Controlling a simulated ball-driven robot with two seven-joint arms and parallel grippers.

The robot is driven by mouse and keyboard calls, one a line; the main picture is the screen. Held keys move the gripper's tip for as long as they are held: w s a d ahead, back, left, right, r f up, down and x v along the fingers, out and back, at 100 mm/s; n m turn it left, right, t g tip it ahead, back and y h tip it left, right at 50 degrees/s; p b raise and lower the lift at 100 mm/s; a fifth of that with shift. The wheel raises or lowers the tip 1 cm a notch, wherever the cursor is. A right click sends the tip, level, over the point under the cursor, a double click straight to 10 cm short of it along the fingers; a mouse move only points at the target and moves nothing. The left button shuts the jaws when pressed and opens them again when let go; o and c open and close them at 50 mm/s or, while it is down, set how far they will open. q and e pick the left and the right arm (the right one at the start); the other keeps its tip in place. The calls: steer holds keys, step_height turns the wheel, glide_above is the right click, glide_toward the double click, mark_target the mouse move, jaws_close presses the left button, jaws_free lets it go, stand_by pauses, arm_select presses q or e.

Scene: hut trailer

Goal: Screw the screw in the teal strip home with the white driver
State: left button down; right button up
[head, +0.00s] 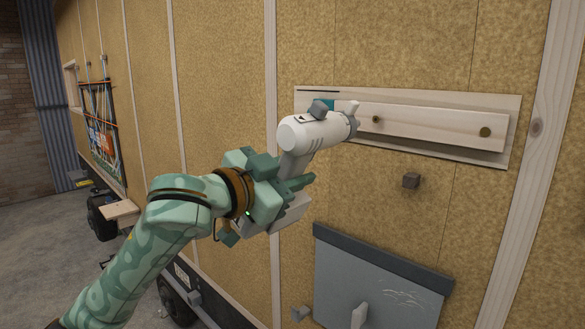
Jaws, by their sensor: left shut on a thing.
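My left gripper (286,175) is shut on the grip of the white driver (305,132). The driver is held up against the hut wall, its nose pointing right toward the pale wooden rail on a backing board (512,110). A small piece of the teal strip (327,104) shows just above the driver, at the left part of the board. The driver hides the rest of that end. The screw in the teal strip is hidden, and I cannot tell whether the driver's tip touches it. My right gripper is out of view.
Two brass-coloured round heads (485,132) sit on the rail. A grey flap or box (375,280) stands out lower down. A tool rack (100,125) hangs far left. The concrete floor (45,235) at left is open.

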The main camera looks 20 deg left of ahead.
arm_select(q)
steer(key=shift+s+r, duration=0.1)
steer(key=shift+s, duration=0.05)
steer(key=shift+x, duration=2.8)
steer(key=shift+w+d, duration=0.15)
steer(key=shift+w, duration=0.45)
steer(key=shift+w+d+r, duration=0.1)
steer(key=shift+w+d, duration=0.1)
steer(key=shift+w, duration=0.4)
steer(key=shift+s, duration=0.15)
steer(key=s+a, duration=0.1)
steer(key=a, duration=0.2)
steer(key=s+a, duration=0.1)
steer(key=a, duration=0.2)
steer(key=s+a, duration=0.1)
steer(key=a, duration=0.2)
steer(key=shift+s, duration=0.4)
steer(key=shift+w+d, duration=0.15)
steer(key=shift+d, duration=0.05)
